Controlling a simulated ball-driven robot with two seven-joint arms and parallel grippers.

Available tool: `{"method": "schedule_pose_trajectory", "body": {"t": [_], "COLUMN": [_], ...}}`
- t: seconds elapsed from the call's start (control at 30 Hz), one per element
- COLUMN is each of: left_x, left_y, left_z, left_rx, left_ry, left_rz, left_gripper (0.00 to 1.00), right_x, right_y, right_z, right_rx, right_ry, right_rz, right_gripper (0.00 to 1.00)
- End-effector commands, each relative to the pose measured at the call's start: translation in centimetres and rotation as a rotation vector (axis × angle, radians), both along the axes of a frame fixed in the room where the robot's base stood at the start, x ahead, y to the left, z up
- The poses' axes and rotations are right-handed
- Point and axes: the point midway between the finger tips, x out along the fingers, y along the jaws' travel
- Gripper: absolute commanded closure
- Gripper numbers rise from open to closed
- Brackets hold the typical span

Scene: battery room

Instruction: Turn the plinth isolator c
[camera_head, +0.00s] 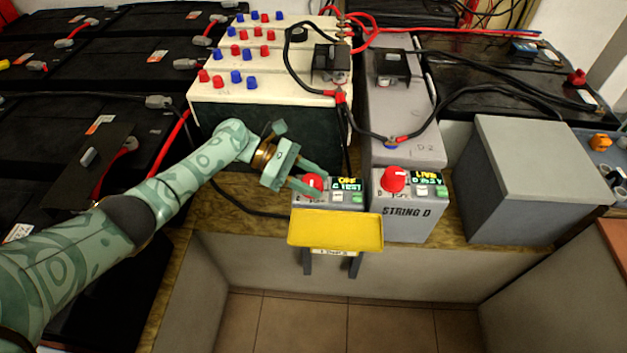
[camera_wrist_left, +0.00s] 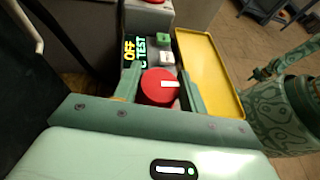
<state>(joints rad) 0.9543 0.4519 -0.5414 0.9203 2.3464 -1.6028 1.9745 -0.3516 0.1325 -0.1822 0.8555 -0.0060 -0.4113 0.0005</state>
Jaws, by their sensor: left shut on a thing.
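The plinth isolator C is a grey box (camera_head: 325,203) with a red round knob (camera_head: 312,182) and a small display (camera_head: 346,184) reading OFF and C TEST. My left gripper (camera_head: 305,184) is shut on the knob from the left. In the left wrist view the knob (camera_wrist_left: 160,87) sits between the two fingers, with a white pointer line on its face. The display (camera_wrist_left: 134,48) and small push buttons (camera_wrist_left: 164,40) lie beyond it. A green patterned part of mine shows at the right of that view, with what may be my right gripper (camera_wrist_left: 266,74), its jaws unclear.
A yellow tray (camera_head: 335,231) sticks out in front of isolator C. Close on the right stands the STRING D box (camera_head: 407,217) with its own red knob (camera_head: 394,179) and a LIVE display. A grey box (camera_head: 535,165) stands farther right. Batteries and loose cables lie behind.

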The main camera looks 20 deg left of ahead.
Motion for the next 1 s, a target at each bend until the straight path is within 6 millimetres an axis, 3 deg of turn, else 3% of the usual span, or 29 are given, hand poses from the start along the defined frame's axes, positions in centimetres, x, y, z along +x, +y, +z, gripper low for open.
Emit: {"method": "schedule_pose_trajectory", "body": {"t": [0.47,0.5,0.53,0.87,1.0], "left_x": [0.0,0.0,0.0,0.0,0.0], "left_y": [0.0,0.0,0.0,0.2,1.7], "left_z": [0.1,0.1,0.1,0.2,1.0], "left_rx": [-0.001,-0.001,-0.001,0.000,0.000], "left_ry": [0.000,0.000,0.000,0.000,-0.002], "left_rz": [-0.011,-0.011,-0.011,-0.010,-0.008], "left_gripper": [0.81,0.47,0.39,0.36,0.36], "right_x": [0.1,0.1,0.1,0.1,0.2], "right_y": [0.0,0.0,0.0,-0.1,-0.1], "right_z": [-0.1,-0.1,-0.1,0.0,0.3], "right_rx": [-0.001,-0.001,-0.001,-0.001,-0.001], "right_ry": [0.001,0.001,0.001,-0.001,-0.006], "right_rz": [0.004,0.004,0.004,0.003,0.000], "right_gripper": [0.64,0.64,0.64,0.64,0.64]}}
